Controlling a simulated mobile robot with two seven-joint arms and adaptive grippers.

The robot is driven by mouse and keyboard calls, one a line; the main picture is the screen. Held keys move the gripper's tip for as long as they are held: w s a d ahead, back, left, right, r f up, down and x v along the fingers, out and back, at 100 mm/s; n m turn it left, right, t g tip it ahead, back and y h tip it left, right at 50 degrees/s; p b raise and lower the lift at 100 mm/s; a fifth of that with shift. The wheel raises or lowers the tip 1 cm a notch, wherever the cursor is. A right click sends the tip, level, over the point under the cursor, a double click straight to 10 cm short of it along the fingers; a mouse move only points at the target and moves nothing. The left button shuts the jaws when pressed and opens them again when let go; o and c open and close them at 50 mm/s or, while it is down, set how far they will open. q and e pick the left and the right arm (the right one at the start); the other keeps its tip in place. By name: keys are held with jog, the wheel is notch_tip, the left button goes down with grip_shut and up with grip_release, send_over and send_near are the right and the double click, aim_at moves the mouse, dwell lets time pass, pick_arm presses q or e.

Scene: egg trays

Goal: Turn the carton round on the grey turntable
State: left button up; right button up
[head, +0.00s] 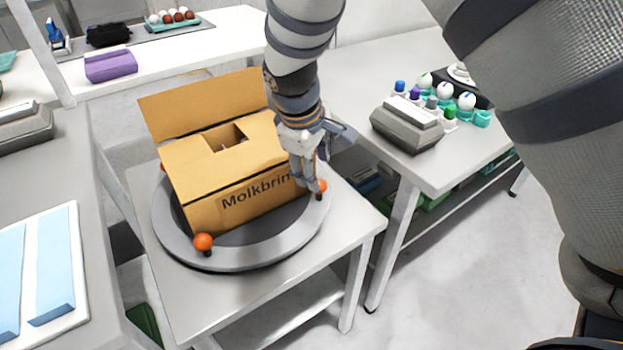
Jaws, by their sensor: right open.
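The brown cardboard carton (185,178), marked "Molkbrin…", stands on the grey turntable (250,255), its rear flap raised and a square opening in its top. The turntable is a round disc on a small table, with orange ball knobs at its rim. One knob (203,242) is at the front left and another knob (320,185) at the right; a third shows partly behind the carton's left side. My right gripper (312,182) points down, open, at the carton's right end, beside the right knob. Its fingers cover part of the carton; I cannot tell whether they touch the knob. My left gripper is not in view.
A bench (390,62) on the right holds a grey device (407,125) and a teal rack with white balls and coloured caps. A left bench carries blue-and-white panels (50,265). Behind, a white counter holds a purple box (110,65) and an egg tray (172,22).

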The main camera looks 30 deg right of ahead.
jog(key=x, duration=0.6)
jog(key=shift+d+f+b, duration=0.1)
jog(key=shift+f+b, duration=0.15)
jog(key=shift+b, duration=0.05)
grip_shut()
